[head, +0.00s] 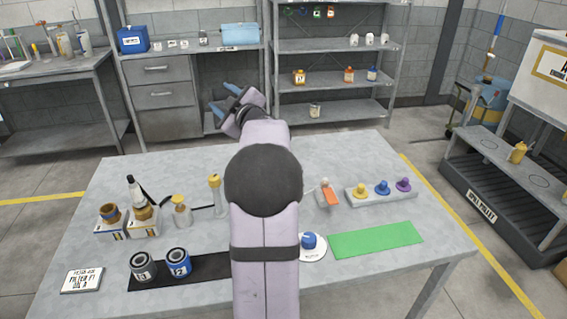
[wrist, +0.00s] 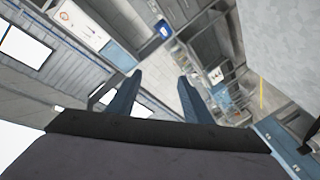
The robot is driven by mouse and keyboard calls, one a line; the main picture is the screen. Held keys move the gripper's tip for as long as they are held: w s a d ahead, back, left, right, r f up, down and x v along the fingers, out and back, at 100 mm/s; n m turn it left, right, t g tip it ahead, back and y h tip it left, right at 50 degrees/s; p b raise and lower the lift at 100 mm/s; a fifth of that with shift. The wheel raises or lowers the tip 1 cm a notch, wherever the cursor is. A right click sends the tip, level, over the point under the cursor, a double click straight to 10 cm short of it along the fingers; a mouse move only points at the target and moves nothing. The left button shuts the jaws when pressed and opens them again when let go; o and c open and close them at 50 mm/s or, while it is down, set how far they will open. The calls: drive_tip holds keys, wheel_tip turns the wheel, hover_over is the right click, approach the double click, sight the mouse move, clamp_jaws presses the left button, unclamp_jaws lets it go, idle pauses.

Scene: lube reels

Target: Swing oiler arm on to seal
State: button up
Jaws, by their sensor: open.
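My gripper (head: 224,98) is raised beyond the table's far edge, with its blue fingers apart and nothing between them. Its fingers (wrist: 160,80) also show spread and empty in the wrist view. A small yellow-capped oiler bottle (head: 182,212) stands left of my arm. A yellow-topped post (head: 216,195) stands between it and my arm, with a thin rod low between the two. I cannot tell which part is the oiler arm, or pick out the seal. My arm hides the middle of the table. The gripper is far from all of these and touches none.
On the table (head: 130,175) are two cans (head: 160,265) on a black mat, brown pots on boxes (head: 125,222), an orange-tipped piece (head: 331,196), a knob rack (head: 380,192), a blue item on a white disc (head: 310,243) and a green mat (head: 375,240). Shelves (head: 335,75) stand behind.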

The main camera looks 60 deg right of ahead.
drive_tip(key=s+d+f+m+b, duration=0.15)
drive_tip(key=s+f+m, duration=0.35)
drive_tip(key=s+f, duration=0.6)
drive_tip(key=s+d+f+m+b, duration=0.15)
drive_tip(key=s+f+m, duration=0.25)
drive_tip(key=s+f, duration=0.65)
drive_tip(key=shift+h, duration=0.4)
drive_tip(key=shift+w+d+r+p, duration=0.35)
drive_tip(key=shift+w+d, duration=0.2)
drive_tip(key=shift+w, duration=0.2)
drive_tip(key=shift+w+d+r+p, duration=0.2)
drive_tip(key=shift+w+d+r, duration=0.2)
drive_tip(key=shift+w+d, duration=0.25)
drive_tip(key=shift+w+d+r+p, duration=0.35)
drive_tip(key=shift+w+d, duration=0.1)
drive_tip(key=shift+w, duration=0.4)
clamp_jaws()
